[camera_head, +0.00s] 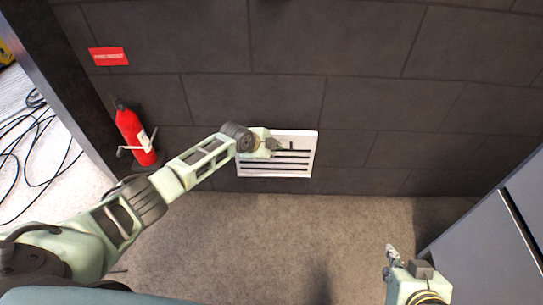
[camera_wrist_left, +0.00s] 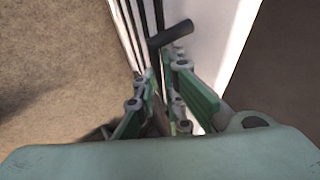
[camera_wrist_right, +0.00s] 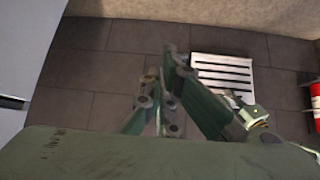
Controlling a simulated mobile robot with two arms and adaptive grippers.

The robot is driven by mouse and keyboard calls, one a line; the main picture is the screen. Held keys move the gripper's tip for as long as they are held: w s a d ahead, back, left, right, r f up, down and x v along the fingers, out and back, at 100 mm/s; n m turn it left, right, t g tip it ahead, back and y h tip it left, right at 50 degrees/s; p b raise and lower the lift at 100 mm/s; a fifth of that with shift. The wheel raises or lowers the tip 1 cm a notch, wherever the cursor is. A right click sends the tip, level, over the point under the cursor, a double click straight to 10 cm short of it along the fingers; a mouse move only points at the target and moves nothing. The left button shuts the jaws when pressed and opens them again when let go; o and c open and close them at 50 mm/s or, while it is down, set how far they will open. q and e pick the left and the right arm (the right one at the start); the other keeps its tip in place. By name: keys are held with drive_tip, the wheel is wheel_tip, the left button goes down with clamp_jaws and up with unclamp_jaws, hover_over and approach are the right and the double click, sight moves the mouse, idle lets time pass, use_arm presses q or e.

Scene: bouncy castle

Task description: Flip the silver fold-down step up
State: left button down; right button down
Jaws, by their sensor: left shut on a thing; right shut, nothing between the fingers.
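The silver fold-down step (camera_head: 302,140) is a pale slatted panel at the foot of the dark wall, with several dark slots. Whether it lies level or tilted is hard to tell. My left gripper (camera_head: 278,144) reaches over its upper part and is shut on it. In the left wrist view the fingers (camera_wrist_left: 160,85) are at the panel (camera_wrist_left: 205,35), by a short dark bar (camera_wrist_left: 172,34); the exact contact is partly hidden. My right gripper (camera_head: 389,258) is shut and empty, away from the step. The right wrist view shows its fingers (camera_wrist_right: 162,80) and the step (camera_wrist_right: 222,62).
A red fire extinguisher (camera_head: 132,132) stands by the wall left of the step, close to my left arm. A red sign (camera_head: 109,56) is on the wall. Grey cabinets (camera_head: 485,250) stand at the right. Cables (camera_head: 30,135) lie at the far left. The carpet (camera_head: 260,235) before the step is clear.

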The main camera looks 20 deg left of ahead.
use_arm(q)
drive_tip(key=shift+w+a+r, duration=0.1)
drive_tip(key=shift+w+r, duration=0.1)
drive_tip(key=shift+w, duration=0.1)
use_arm(e)
drive_tip(key=shift+w+a+r+t, duration=0.3)
drive_tip(key=shift+w+r+t, duration=0.25)
drive_tip(key=shift+w, duration=0.25)
use_arm(q)
drive_tip(key=c, duration=2.2)
unclamp_jaws()
drive_tip(key=shift+o, duration=0.2)
drive_tip(key=v, duration=1.2)
drive_tip(key=shift+f, duration=0.1)
